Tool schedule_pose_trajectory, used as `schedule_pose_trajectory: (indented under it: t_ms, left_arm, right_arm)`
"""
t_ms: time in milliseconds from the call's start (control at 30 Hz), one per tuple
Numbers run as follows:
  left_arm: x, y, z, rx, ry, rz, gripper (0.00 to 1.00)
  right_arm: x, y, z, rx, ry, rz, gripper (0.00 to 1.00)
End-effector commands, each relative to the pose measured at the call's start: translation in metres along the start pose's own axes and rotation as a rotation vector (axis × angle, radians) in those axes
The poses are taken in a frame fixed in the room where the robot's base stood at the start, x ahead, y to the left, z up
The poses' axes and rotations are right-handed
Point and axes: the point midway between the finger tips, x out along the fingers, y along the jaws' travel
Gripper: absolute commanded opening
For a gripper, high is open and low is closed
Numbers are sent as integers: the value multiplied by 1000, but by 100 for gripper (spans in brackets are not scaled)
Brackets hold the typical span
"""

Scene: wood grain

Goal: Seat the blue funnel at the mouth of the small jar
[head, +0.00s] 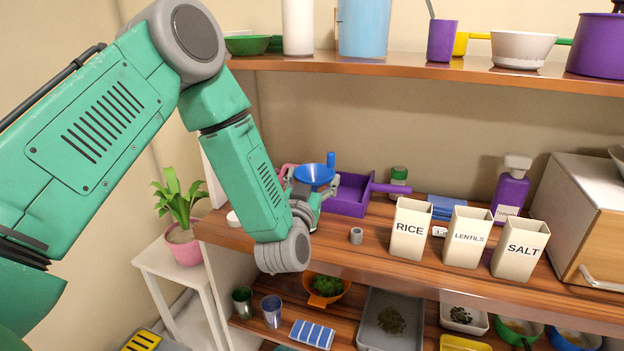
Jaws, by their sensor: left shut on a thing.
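The blue funnel (314,174) is above the left part of the middle shelf, wide mouth up, with a blue upright part beside it. My left gripper (314,197) is shut on the funnel from below; the arm and fingers hide its lower part. A small grey open-topped cylinder (356,236) stands on the shelf to the right of the gripper, apart from the funnel. It may be the small jar, but I cannot tell for sure. A small green-lidded container (399,180) stands farther back. My right gripper is out of view.
A purple tray-like pan (349,195) lies just behind the funnel. Canisters marked RICE (409,230), LENTILS (467,240) and SALT (519,250) stand to the right. The upper shelf (400,66) overhangs the back. Bare shelf shows around the grey cylinder.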

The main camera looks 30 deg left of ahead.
Motion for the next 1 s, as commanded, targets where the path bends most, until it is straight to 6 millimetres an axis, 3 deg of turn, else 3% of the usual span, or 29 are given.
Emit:
schedule_pose_trajectory:
  t_ms: [233, 633, 1000]
  left_arm:
    - [3, -11, 5, -7, -4, -3, 51]
    - [-1, 2, -2, 6, 2, -1, 51]
    - [-1, 1, 2, 0, 0, 0, 51]
  right_arm:
    - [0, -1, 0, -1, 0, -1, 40]
    - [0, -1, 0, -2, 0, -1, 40]
    - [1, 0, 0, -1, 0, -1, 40]
